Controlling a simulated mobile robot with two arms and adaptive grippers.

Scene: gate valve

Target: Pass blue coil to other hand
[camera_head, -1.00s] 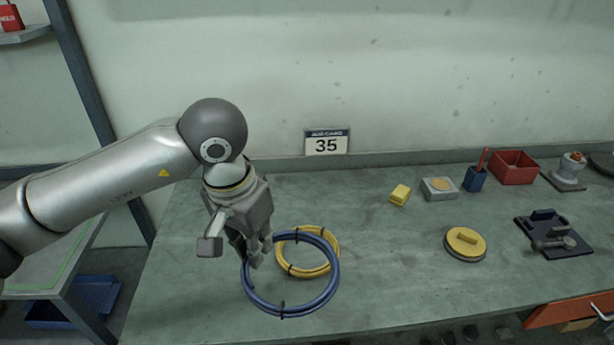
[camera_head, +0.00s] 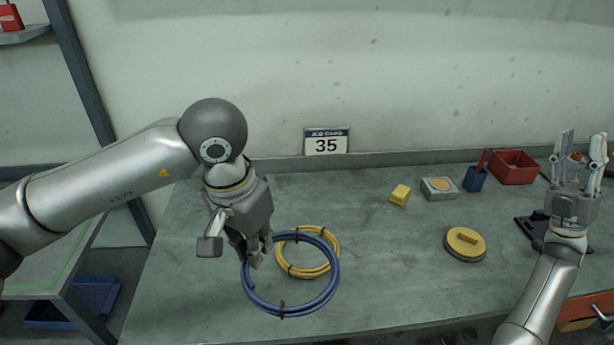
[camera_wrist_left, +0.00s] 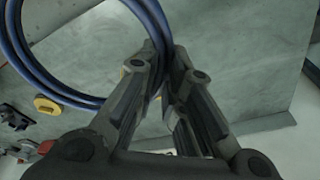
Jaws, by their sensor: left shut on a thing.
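The blue coil (camera_head: 291,312) is a ring of blue cable with dark ties, at the left part of the workbench in the head view. My left gripper (camera_head: 256,258) is shut on the left side of the blue coil. The left wrist view also shows the blue coil (camera_wrist_left: 84,99) running between the fingers of the left gripper (camera_wrist_left: 170,62). I cannot tell whether the coil is clear of the bench. My right gripper (camera_head: 577,150) is at the far right, pointing up, with its fingers apart and empty, far from the coil.
A yellow coil (camera_head: 331,258) lies partly behind the blue coil. The bench (camera_head: 390,285) also holds a yellow round lid (camera_head: 464,244), a yellow block (camera_head: 400,194), a grey box (camera_head: 439,189), a blue cup (camera_head: 475,180) and a red bin (camera_head: 514,166). The bench centre is clear.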

